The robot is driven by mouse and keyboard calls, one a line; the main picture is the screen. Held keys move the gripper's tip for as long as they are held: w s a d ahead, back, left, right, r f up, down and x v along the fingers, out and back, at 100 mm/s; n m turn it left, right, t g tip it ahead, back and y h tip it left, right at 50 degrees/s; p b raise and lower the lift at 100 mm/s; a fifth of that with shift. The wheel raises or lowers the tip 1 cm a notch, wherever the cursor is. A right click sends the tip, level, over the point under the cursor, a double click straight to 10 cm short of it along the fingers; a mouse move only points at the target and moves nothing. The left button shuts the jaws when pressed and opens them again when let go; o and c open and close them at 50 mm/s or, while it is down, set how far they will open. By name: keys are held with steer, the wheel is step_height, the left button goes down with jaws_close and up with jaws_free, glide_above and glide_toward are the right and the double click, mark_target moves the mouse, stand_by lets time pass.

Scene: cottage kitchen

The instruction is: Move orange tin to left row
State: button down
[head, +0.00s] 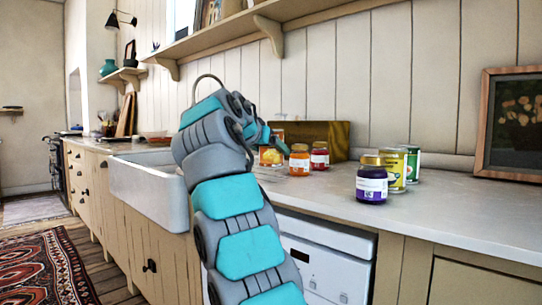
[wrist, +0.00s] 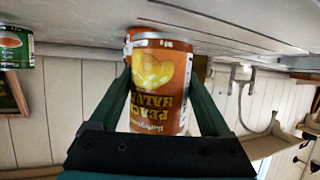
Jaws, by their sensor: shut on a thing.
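The orange tin (wrist: 160,85) has a peach picture on its label and sits between my gripper's two fingers in the wrist view, where the scene is upside down. My gripper (wrist: 160,103) is shut on it from both sides. The tin's base is close to the counter; I cannot tell whether it touches. In the head view the tin (head: 270,156) is partly hidden by my arm. Right of it stand an orange jar (head: 299,162) and a red jar (head: 319,157). A purple jar (head: 371,182), a yellow tin (head: 394,171) and a green tin (head: 412,164) stand farther right.
A wooden box (head: 330,137) stands against the wall behind the jars. A white sink (head: 150,185) is left of my arm. A framed picture (head: 512,125) leans at the right. The counter (head: 470,205) is clear at its front right. A shelf (head: 290,15) hangs above.

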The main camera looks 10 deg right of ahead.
mark_target(271, 163)
steer(key=shift+w, duration=0.3)
steer(key=shift+w+d+f+b, duration=0.1)
steer(key=shift+f+b, duration=0.6)
steer(key=shift+f, duration=0.2)
steer(key=shift+w+d+f+b, duration=0.1)
steer(key=shift+f+b, duration=0.55)
steer(key=shift+f, duration=0.25)
steer(key=shift+f, duration=0.25)
jaws_free()
steer(key=shift+r, duration=0.1)
steer(key=shift+r, duration=0.2)
steer(key=v, duration=1.2)
steer(key=shift+f, duration=0.2)
